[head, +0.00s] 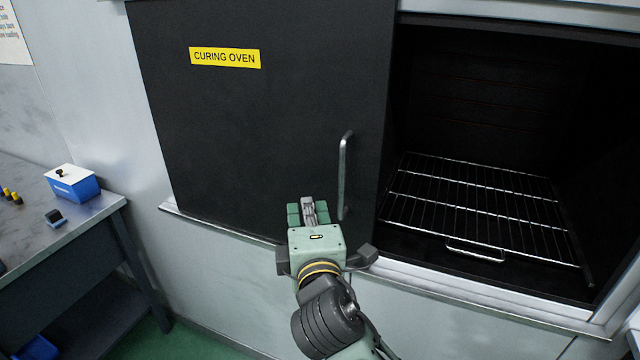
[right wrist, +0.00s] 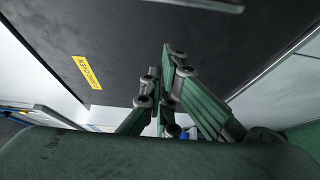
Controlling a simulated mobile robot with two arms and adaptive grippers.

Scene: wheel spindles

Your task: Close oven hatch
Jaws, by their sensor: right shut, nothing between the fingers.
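The oven hatch (head: 260,120) is a black sliding panel with a yellow "CURING OVEN" label (head: 225,58). It stands to the left of the opening, and the oven cavity (head: 490,100) is open on the right. A vertical metal handle (head: 343,178) sits near the hatch's right edge. My right gripper (head: 308,206) is shut and empty in front of the lower hatch, just left of the handle's lower end. The right wrist view shows its closed fingers (right wrist: 168,88) close to the dark hatch (right wrist: 150,40). I cannot tell whether they touch it. My left gripper is not in view.
A wire rack (head: 470,200) with a front loop lies inside the oven. A metal rail (head: 470,290) runs below the opening. At the left, a workbench (head: 40,235) carries a blue box (head: 75,188) and small dark and yellow items.

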